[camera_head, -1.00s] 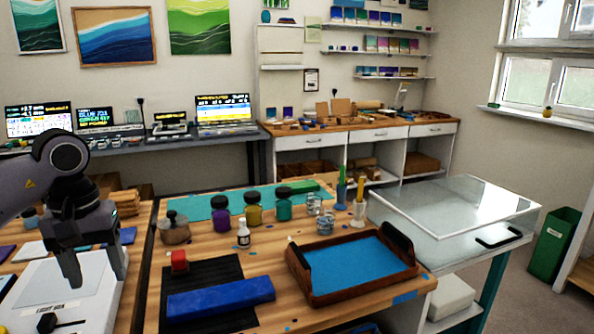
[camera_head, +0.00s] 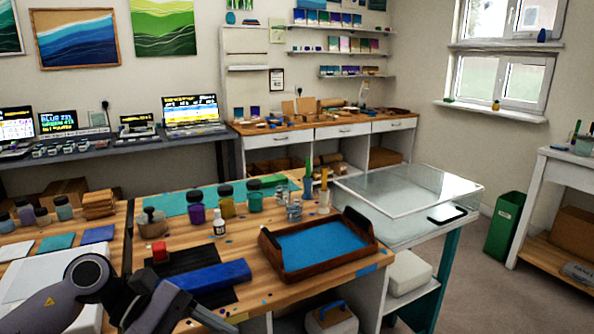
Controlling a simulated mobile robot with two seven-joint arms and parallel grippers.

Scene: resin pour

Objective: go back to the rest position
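My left arm comes in at the bottom left, with its grey joint in front of the white light box (camera_head: 28,268). The dark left gripper (camera_head: 160,306) is low at the bottom edge, in front of the black mat (camera_head: 200,262) and the blue bar. It is partly cut off and its fingers do not show clearly. I see nothing held in it. My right gripper is not in view.
A wooden tray with a blue surface (camera_head: 318,243), bottles (camera_head: 226,208) and a blue bar (camera_head: 212,276) are on the worktable. A clear-lidded case (camera_head: 410,190) stands to its right. Floor (camera_head: 470,290) is free before the green bin (camera_head: 504,226).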

